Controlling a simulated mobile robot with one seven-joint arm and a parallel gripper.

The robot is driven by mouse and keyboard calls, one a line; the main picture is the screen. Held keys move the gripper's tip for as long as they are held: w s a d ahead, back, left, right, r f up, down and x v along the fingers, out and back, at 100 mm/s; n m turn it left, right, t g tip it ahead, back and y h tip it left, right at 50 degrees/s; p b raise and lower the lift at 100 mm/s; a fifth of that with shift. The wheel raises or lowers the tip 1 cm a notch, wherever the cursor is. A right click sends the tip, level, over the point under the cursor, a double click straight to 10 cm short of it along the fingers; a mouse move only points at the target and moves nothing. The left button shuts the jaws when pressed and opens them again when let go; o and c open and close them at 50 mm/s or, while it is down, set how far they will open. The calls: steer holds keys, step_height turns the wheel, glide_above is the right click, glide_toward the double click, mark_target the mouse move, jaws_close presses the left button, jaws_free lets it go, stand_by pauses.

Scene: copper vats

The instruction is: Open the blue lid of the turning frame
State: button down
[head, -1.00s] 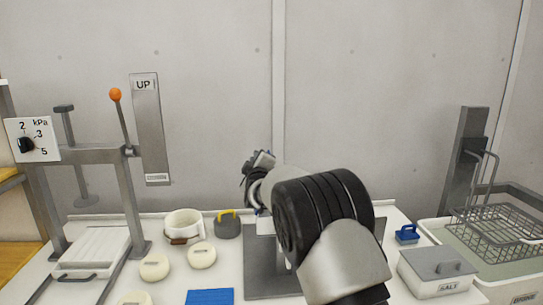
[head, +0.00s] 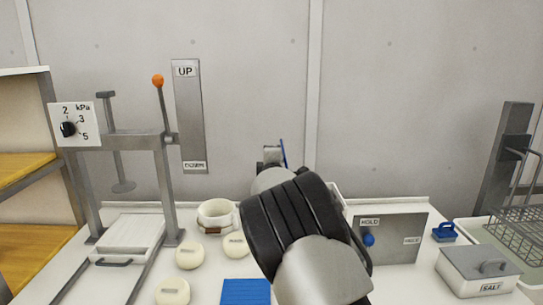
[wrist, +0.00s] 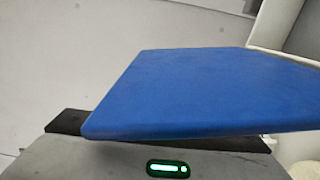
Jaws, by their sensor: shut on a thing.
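The blue lid (wrist: 200,92) is a flat panel that fills the middle of the wrist view, right in front of my gripper. In the head view it shows only as a thin, nearly upright blue edge (head: 283,152) beside my gripper (head: 271,155), raised above the table. My gripper is shut on the blue lid, though my fingertips are mostly hidden. I cannot make out the turning frame behind my arm. A grey steel panel (head: 400,225) marked HOLD, with a blue knob (head: 369,239), stands just right of my arm.
Left is a press (head: 120,140) with an orange-tipped lever (head: 158,81). A white pot (head: 216,215), several round cream pieces (head: 190,255) and a blue mat (head: 245,291) lie in front. Right are a salt box (head: 478,270), a small blue item (head: 444,232) and a wire basket (head: 515,228).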

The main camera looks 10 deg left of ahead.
steer(key=shift+f, duration=0.2)
steer(key=c, duration=1.8)
jaws_free()
steer(key=shift+d, duration=0.1)
steer(key=shift+c, duration=0.2)
steer(key=shift+r, duration=0.1)
steer(key=v, duration=1.7)
steer(key=shift+s+b, duration=0.2)
steer(key=shift+b, duration=0.1)
